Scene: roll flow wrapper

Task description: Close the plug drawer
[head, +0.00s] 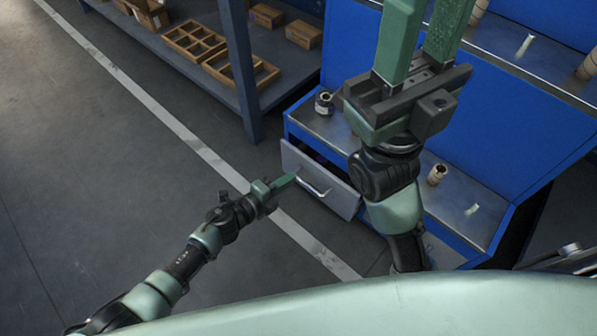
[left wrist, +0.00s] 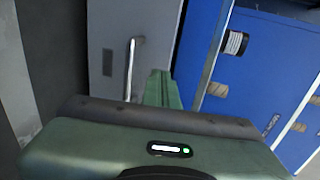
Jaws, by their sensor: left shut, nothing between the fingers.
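The plug drawer (head: 340,200) has a grey front with a silver bar handle (head: 316,187). It stands pulled out of the blue bench, with a dark gap behind its front. My left gripper (head: 288,181) is shut and empty, its tips at the drawer front near the handle's left end. In the left wrist view the closed fingers (left wrist: 161,88) lie beside the handle (left wrist: 132,68) on the grey front (left wrist: 108,35). I cannot tell whether they touch it. My right gripper (head: 424,35) is open and empty, raised above the bench, its tips cut off by the frame.
The blue bench (head: 390,100) has a metal top with a dark-wrapped roll (head: 324,103) and a brown roll (head: 436,174). A shelf rack (head: 245,70) with wooden trays and cartons stands at upper left. The floor left of the drawer is clear. My right arm hides part of the bench.

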